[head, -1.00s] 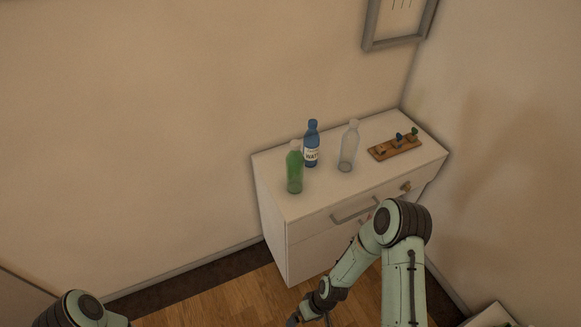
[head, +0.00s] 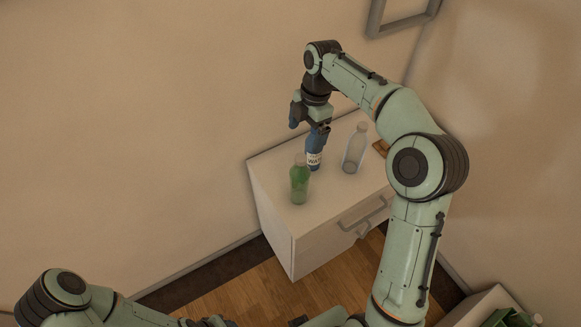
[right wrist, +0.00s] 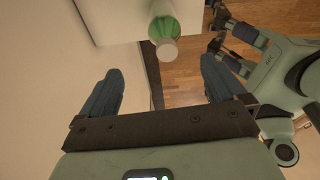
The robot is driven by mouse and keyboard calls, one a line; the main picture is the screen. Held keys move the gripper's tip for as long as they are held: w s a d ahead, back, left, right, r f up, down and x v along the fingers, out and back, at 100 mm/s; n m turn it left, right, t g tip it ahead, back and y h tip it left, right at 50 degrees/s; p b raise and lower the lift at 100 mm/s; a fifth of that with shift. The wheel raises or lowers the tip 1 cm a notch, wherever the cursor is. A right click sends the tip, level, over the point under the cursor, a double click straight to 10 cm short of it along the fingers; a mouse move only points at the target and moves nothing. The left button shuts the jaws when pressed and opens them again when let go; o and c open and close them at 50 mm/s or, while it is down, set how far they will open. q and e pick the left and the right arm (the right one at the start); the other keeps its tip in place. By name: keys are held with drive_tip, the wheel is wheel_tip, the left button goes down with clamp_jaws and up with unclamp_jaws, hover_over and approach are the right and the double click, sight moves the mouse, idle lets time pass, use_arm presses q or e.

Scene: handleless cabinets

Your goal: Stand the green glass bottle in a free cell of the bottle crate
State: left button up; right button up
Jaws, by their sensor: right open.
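The green glass bottle (head: 299,182) stands upright on the white cabinet top, near its front left edge.
A wooden board (head: 380,147) is mostly hidden behind my right arm. The cabinet (head: 272,195) stands by the wall.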

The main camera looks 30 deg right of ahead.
sight(303, 156)
drive_tip(key=f, duration=0.2)
drive_tip(key=f+b, duration=0.1)
drive_tip(key=f, duration=0.2)
drive_tip(key=s+a+f, duration=0.1)
drive_tip(key=f, duration=0.1)
drive_tip(key=shift+s+a+f, duration=0.1)
drive_tip(key=shift+f, duration=0.15)
drive_tip(key=shift+s+a+f+b, duration=0.1)
drive_tip(key=shift+a+f+b, duration=0.05)
drive_tip(key=shift+f, duration=0.75)
drive_tip(key=shift+w+a+f+b, duration=0.1)
drive_tip(key=shift+a+f+b, duration=0.1)
drive_tip(key=shift+f, duration=0.7)
drive_tip(key=shift+s+a+f+b, duration=0.1)
drive_tip(key=shift+a+f+b, duration=0.05)
drive_tip(key=shift+f, duration=0.75)
use_arm(q)
drive_tip(key=s+f, duration=0.2)
drive_tip(key=shift+s+f, duration=0.25)
drive_tip(key=shift+f, duration=0.05)
use_arm(e)
drive_tip(key=shift+r, duration=0.1)
drive_tip(key=c, duration=1.7)
